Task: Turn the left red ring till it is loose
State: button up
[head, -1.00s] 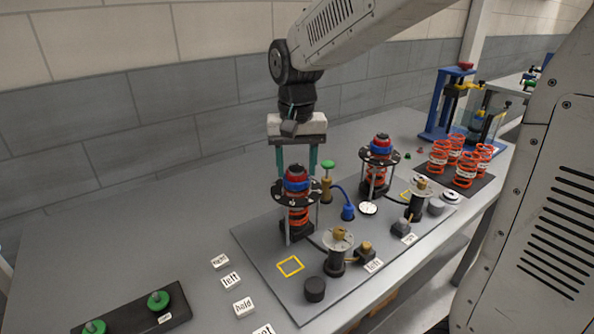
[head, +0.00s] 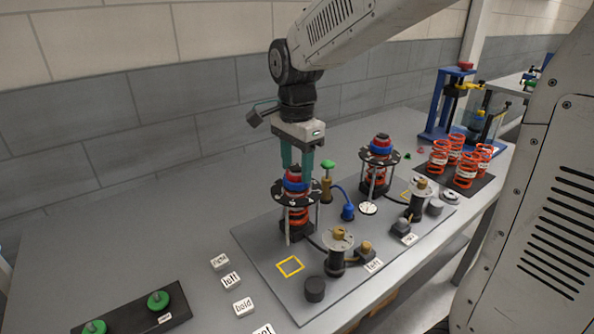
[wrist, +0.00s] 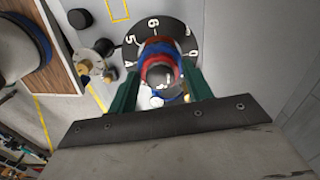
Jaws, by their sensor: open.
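The left strut (head: 296,212) stands upright on the grey plate, with an orange spring under a black numbered disc (head: 284,192). A red ring (head: 293,174) and a blue ring (head: 295,185) sit at its top. In the wrist view the red ring (wrist: 145,62) and the blue ring (wrist: 158,46) show around a grey top. My gripper (head: 297,170) points down at the strut's top, fingers open. In the wrist view the gripper's green fingers (wrist: 160,88) stand on either side of the rings, with gaps visible. Whether they touch the ring cannot be told.
A second strut (head: 379,165) with red and blue rings stands to the right. A green-topped brass part (head: 327,180) is close to my gripper's right. Black posts (head: 337,255) stand in front. Orange springs (head: 465,168) sit on a dark mat at the right.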

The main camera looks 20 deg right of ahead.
jog(key=m, duration=1.1)
jog(key=shift+m, duration=0.4)
